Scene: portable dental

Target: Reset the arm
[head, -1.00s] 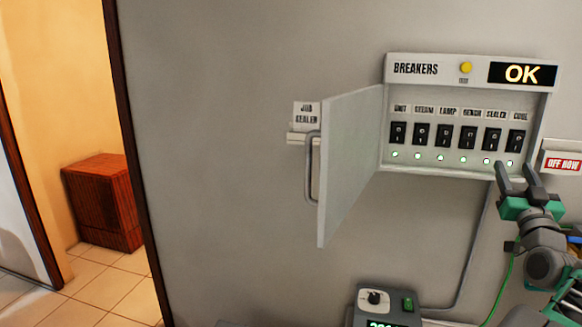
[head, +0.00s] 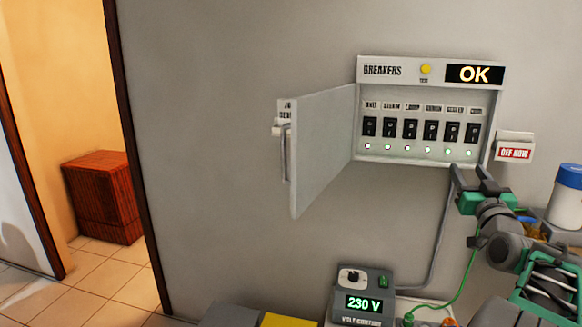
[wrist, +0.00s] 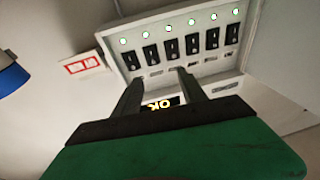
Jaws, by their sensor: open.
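My gripper (head: 469,171) is open and empty, in front of the wall and just below the right end of the breaker box (head: 431,156). In the wrist view my gripper (wrist: 158,80) points toward the box, its two fingers apart. The box has a row of black switches (head: 431,130) with lit dots beneath them. Its display (head: 474,74) reads OK, and a yellow lamp (head: 426,69) sits beside it. The box door (head: 324,150) stands open to the left.
Below stands a volt control unit (head: 362,295) reading 230 V, with a green cable (head: 456,290) nearby. A blue-lidded white container (head: 567,200) is at the right edge. A doorway with a wooden cabinet (head: 103,197) is at left.

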